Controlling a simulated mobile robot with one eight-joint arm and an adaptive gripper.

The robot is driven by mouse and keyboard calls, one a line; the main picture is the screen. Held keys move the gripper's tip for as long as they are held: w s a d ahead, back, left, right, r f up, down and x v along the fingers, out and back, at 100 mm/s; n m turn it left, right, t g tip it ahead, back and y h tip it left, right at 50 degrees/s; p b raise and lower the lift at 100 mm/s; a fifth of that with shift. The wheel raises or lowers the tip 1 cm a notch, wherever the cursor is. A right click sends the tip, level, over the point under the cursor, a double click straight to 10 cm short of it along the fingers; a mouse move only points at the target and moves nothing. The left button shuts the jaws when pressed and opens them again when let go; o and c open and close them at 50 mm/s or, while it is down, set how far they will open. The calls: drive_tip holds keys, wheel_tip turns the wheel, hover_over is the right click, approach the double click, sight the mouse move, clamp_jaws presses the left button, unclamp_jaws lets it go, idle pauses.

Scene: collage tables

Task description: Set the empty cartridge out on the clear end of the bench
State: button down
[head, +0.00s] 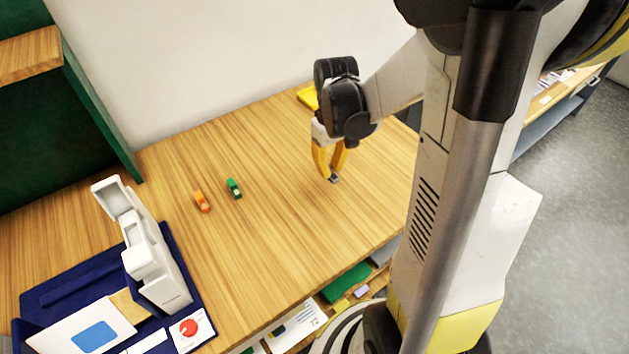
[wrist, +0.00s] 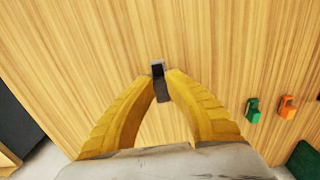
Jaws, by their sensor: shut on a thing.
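My gripper (head: 334,173) is over the right part of the wooden bench (head: 280,240), its two yellow fingers closed on a small dark grey cartridge. In the wrist view the cartridge (wrist: 161,90) sits between the fingertips, with a lighter grey end. In the head view the cartridge (head: 334,180) shows just below the fingertips, low over bare wood. I cannot tell whether it touches the bench. An orange cartridge (head: 202,202) and a green cartridge (head: 235,188) lie apart to the left of my gripper; both also show at the right in the wrist view.
A white device (head: 160,270) stands on a dark blue mat (head: 60,290) at the front left, with a white card and a red-marked card nearby. A green panel (head: 60,130) rises behind. A yellow object (head: 307,96) lies at the back edge. Wood around my gripper is clear.

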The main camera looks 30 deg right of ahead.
sight(314, 188)
drive_tip(key=w+a+f, duration=0.1)
drive_tip(key=w, duration=0.1)
drive_tip(key=w+a+f+b, duration=0.1)
drive_tip(key=f, duration=0.1)
drive_tip(key=shift+w+a, duration=0.2)
drive_tip(key=shift+w, duration=0.15)
drive_tip(key=shift+f+b, duration=0.8)
drive_tip(key=shift+f, duration=1)
drive_tip(key=shift+f, duration=0.25)
drive_tip(key=c, duration=1.5)
unclamp_jaws()
drive_tip(key=shift+r, duration=0.2)
